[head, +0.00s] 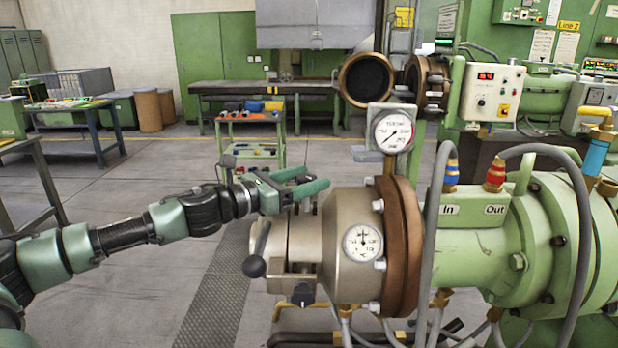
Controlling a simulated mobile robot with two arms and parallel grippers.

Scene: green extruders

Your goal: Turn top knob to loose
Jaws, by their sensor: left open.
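The extruder's grey metal head (335,245) is bolted to a brown flange in front of the green barrel. My left gripper (314,178) reaches in from the left, just above the top of this head. Its two green fingers point right and are apart. The top knob cannot be made out clearly; the fingers cover most of the head's top slot, and I cannot tell whether they touch the knob. A dark bottom knob (303,295) shows under the head. My right gripper is out of view.
A lever with a black ball (254,266) sticks out at the head's left. A round dial (362,242) is on the head's side, and a pressure gauge (393,132) stands above the flange. Grey hoses (433,230) loop to the right.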

